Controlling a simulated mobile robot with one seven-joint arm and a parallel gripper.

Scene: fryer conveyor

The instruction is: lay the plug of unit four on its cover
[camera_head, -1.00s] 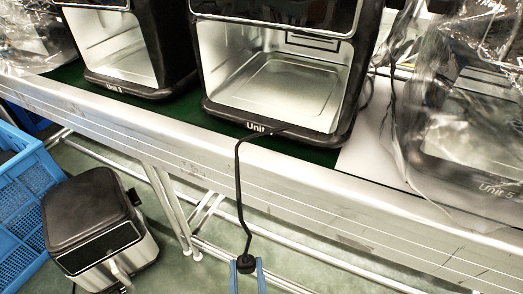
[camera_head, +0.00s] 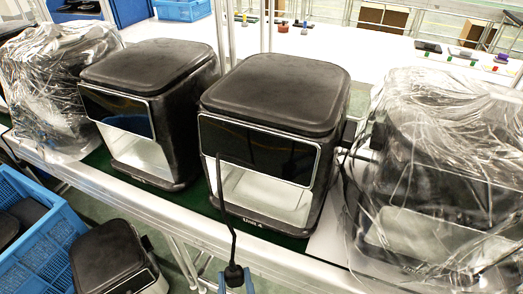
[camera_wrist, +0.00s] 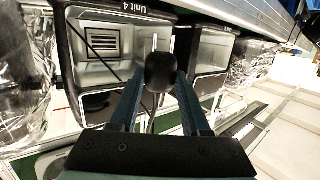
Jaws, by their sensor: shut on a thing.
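Unit four (camera_head: 256,184) is a black air fryer with an open, empty front bay, standing on the conveyor. Its black cover (camera_head: 280,92) is flat on top, and nothing lies on it. My gripper (camera_head: 237,284) is low in front of unit four, below the cover, at the bottom of the head view. It is shut on the black plug (camera_head: 233,274). A black cable (camera_head: 228,222) rises from the plug across the unit's front. In the wrist view the plug (camera_wrist: 160,72) sits between the fingertips, with unit four (camera_wrist: 105,45) behind it.
A similar fryer (camera_head: 150,95) stands left of unit four. Plastic-wrapped units stand at the far left (camera_head: 60,85) and right (camera_head: 440,170). A blue crate (camera_head: 40,250) and a black-lidded fryer (camera_head: 112,255) are lower left. A white table (camera_head: 390,65) with small items lies behind.

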